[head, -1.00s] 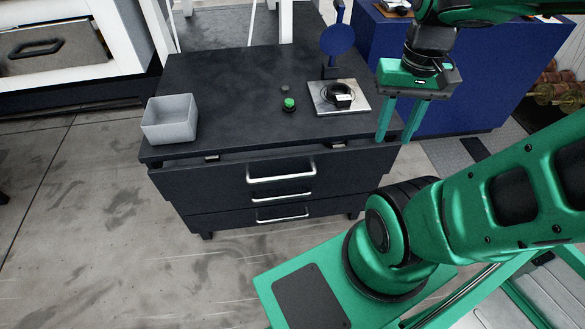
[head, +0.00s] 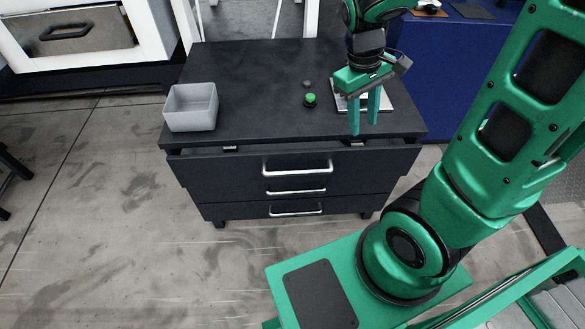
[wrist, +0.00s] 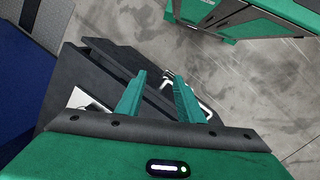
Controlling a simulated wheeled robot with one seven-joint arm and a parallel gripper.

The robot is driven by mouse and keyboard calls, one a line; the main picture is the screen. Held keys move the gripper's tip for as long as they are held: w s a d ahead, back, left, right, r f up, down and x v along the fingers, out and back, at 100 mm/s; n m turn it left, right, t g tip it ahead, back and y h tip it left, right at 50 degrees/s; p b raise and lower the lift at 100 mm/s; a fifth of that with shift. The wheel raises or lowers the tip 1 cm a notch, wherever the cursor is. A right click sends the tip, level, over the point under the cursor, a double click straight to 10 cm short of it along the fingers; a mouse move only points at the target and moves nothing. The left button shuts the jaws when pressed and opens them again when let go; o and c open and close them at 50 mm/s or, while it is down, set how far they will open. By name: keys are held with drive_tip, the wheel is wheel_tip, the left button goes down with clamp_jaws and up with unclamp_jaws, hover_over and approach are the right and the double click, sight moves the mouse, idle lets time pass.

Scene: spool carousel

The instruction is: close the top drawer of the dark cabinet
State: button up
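The dark cabinet (head: 250,75) stands in the middle of the head view. Its top drawer (head: 220,169) is pulled out some way, with a gap between its front and the cabinet top's edge. A silver bar handle (head: 297,168) is on the drawer front. My gripper (head: 364,128) is open and empty, its green fingers pointing down, near the front right of the cabinet top, right of the handle. In the wrist view the open fingers (wrist: 160,76) overlap the drawer area, and silver handles show beyond them. I cannot tell whether the fingers touch anything.
On the cabinet top are a grey bin (head: 191,107), a green button (head: 310,99) and a pale plate (head: 342,101) partly hidden by my gripper. Lower drawers have handles too (head: 296,209). A blue cabinet (head: 440,75) stands at right. The floor in front at left is clear.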

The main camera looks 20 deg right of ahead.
drive_tip(key=w+a+f+n+h, duration=0.1)
drive_tip(key=w+a+f+n, duration=0.45)
drive_tip(key=a+f, duration=0.2)
drive_tip(key=n+t+h, duration=0.2)
drive_tip(key=n, duration=0.5)
approach(295, 171)
drive_tip(key=shift+m, duration=0.25)
drive_tip(key=x, duration=0.8)
drive_tip(key=shift+d+f, duration=0.1)
drive_tip(key=shift+d, duration=0.25)
